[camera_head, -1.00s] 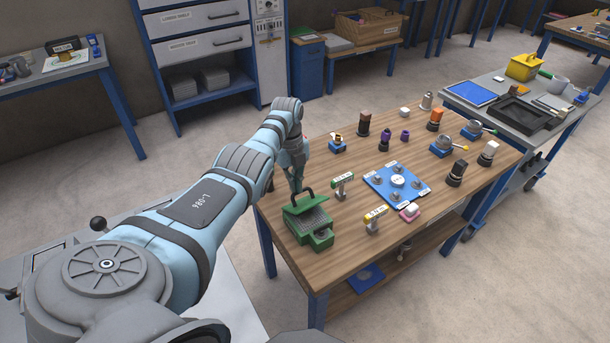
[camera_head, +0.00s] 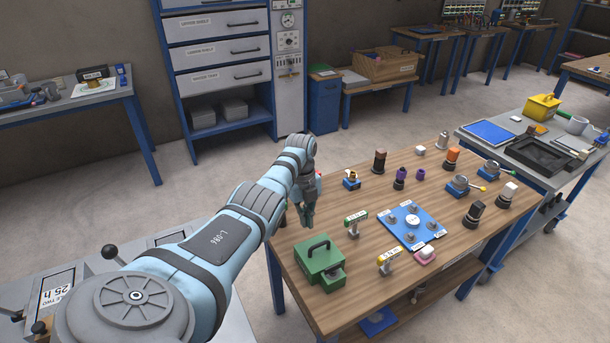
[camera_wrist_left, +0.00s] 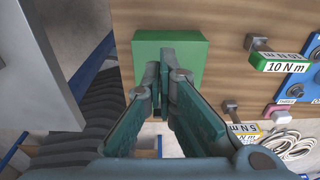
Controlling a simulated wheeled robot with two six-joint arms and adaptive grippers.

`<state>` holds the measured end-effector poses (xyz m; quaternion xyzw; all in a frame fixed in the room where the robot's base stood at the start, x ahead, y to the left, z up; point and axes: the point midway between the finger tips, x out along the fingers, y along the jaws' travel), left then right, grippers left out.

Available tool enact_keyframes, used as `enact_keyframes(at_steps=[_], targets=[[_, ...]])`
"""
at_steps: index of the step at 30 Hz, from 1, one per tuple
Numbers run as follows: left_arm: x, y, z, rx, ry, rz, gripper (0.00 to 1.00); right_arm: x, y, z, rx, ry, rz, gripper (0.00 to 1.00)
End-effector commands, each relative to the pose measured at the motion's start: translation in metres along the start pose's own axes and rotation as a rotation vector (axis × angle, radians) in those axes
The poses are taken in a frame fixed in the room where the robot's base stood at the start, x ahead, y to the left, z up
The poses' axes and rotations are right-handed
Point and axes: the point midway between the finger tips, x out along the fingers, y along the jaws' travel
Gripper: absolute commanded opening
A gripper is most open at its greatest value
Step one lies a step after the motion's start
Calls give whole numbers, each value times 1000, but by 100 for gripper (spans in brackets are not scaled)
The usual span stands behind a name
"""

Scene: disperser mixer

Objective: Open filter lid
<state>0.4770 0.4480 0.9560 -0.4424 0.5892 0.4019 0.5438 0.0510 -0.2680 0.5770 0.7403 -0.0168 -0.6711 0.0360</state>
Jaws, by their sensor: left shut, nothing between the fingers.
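The green filter box (camera_head: 330,280) stands at the near left corner of the wooden table. In the left wrist view, the shut fingertips (camera_wrist_left: 165,58) overlap the plain green top (camera_wrist_left: 190,48); the handle is not visible there. My right gripper is out of view.
Labelled torque handles (camera_head: 356,218) and a blue plate (camera_head: 415,225) with knobs lie right of the box on the wooden table (camera_head: 365,280). Several small bottles and blue fixtures stand farther back. A grey cart (camera_head: 480,150) is at the right.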

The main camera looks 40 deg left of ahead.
Motion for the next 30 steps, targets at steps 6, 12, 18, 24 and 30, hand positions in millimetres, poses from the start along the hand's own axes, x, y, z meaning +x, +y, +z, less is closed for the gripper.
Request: enact_keyframes(at_steps=[6,12,18,24,30], targets=[[0,0,0,0,0,0,0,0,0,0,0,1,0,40],[0,0,0,0,0,0,0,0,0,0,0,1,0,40],[-30,2,1,-4,0,-1,0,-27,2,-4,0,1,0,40],[-77,0,0,0,-2,-3,0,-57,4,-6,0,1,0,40],[-99,-6,-4,11,1,0,0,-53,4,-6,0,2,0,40]])
